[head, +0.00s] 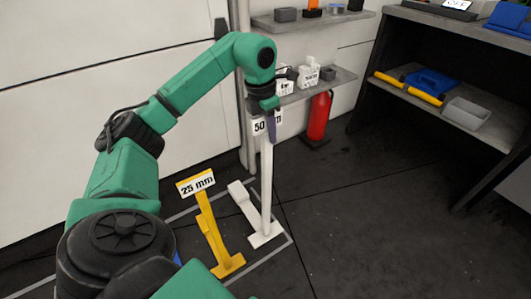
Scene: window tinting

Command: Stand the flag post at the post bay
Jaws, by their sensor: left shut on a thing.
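A white post (266,185) with a flat base stands upright on the dark floor, and its sign, partly hidden, reads "50". My left gripper (269,108) is shut on the top of this post, next to the sign, and partly covers it. A yellow post (207,222) with a "25 mm" sign (196,184) stands to its left, apart from it. Both posts are inside or at the edge of a bay outlined by pale floor lines (284,250). Which of them the task calls the flag post, I cannot tell. My right gripper is out of view.
A red fire extinguisher (318,117) stands by the wall behind. Wall shelves (335,80) hold small items. A dark workbench (470,35) on the right carries yellow-handled tools, a blue item and a grey bin (466,113). The floor at the right is clear.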

